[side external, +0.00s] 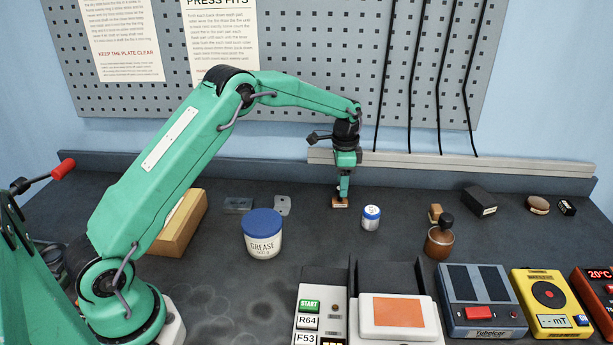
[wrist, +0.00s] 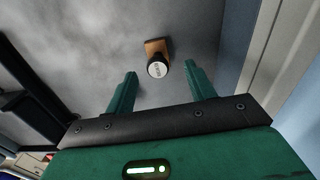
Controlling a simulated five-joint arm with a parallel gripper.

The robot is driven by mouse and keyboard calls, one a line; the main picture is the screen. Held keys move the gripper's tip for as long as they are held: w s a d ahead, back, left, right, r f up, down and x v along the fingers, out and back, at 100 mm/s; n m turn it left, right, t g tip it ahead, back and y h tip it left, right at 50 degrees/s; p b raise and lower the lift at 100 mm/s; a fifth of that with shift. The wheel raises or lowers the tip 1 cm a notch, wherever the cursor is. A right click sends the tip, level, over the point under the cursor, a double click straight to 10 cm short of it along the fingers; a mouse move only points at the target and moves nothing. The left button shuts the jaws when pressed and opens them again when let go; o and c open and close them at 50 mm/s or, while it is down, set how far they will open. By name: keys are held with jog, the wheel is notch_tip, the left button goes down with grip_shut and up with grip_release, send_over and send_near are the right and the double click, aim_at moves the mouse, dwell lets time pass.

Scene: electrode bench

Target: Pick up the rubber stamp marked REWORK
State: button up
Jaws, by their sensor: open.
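A small stamp with a wooden base (side external: 340,203) stands on the dark bench directly below my gripper (side external: 344,190) in the side view. The wrist view shows the same stamp's wooden base (wrist: 155,46) and its dark round handle (wrist: 157,69). A pale label with small lettering is on top of the handle; I cannot read it surely. My gripper (wrist: 160,70) is open, with one green finger on each side of the handle in the wrist picture. Visible gaps separate the fingers from the handle there. In the side view the fingers hide the handle.
A grease tub (side external: 263,240) is at the left front. Devices, including a blue one (side external: 483,300), line the front right. A rail (side external: 450,163) runs behind.

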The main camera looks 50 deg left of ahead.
jog(key=shift+f, duration=0.1)
jog(key=shift+s+f, duration=0.2)
jog(key=shift+f, duration=2.35)
jog(key=c, duration=1.1)
